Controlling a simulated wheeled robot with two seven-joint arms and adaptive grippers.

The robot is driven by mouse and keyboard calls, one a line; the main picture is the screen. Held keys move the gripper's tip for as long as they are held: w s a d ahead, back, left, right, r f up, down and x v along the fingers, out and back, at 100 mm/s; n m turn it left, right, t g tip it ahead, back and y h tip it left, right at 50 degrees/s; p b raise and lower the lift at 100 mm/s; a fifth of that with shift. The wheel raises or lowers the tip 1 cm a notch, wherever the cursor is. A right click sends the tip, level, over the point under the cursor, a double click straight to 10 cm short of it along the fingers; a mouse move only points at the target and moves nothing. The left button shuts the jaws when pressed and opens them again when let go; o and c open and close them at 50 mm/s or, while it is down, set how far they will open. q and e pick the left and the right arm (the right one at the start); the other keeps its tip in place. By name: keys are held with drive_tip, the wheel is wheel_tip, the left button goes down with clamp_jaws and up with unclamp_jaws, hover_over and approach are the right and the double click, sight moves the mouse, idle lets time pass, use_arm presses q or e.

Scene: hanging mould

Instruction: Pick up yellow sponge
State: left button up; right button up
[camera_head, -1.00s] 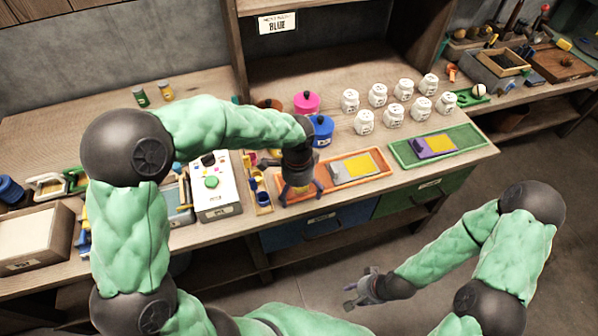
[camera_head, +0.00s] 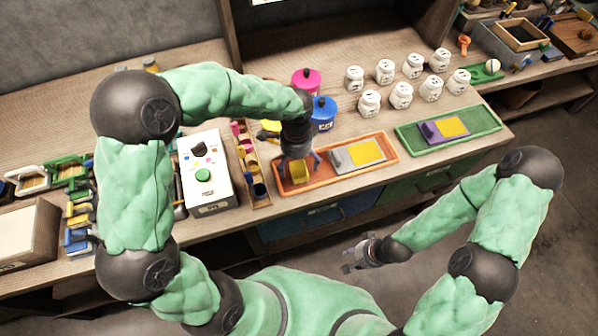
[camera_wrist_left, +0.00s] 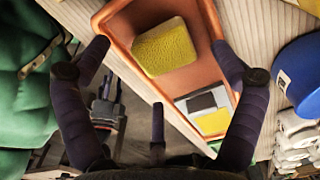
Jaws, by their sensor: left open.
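The yellow sponge (camera_head: 299,172) lies in the left end of the orange tray (camera_head: 375,174). The wrist view shows the sponge (camera_wrist_left: 163,47) as a thick textured block. My left gripper (camera_head: 298,164) is over that end of the tray, pointing down. In the wrist view its fingers (camera_wrist_left: 160,48) are spread wide, one on each side of the sponge, with gaps to it. The left gripper is empty. My right gripper (camera_head: 357,257) is away from the bench in front, its fingers apart and empty.
A grey plate with a yellow patch (camera_head: 358,154) lies in the same tray, right of the sponge. Blue (camera_head: 322,115) and pink (camera_head: 306,80) pots stand behind. A green tray (camera_head: 480,123) is to the right, a white box (camera_head: 205,175) to the left. Several white jars (camera_head: 401,95) stand behind.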

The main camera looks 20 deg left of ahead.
sight(298, 169)
use_arm(q)
drive_tip(key=f+b, duration=0.1)
drive_tip(key=f, duration=0.2)
drive_tip(key=f+b, duration=0.1)
drive_tip(key=f, duration=0.1)
drive_tip(key=shift+w+d+f+b, duration=0.1)
drive_tip(key=shift+w+d+b, duration=0.1)
drive_tip(key=shift+w+b, duration=0.1)
drive_tip(key=shift+s, duration=0.1)
drive_tip(key=c, duration=1.3)
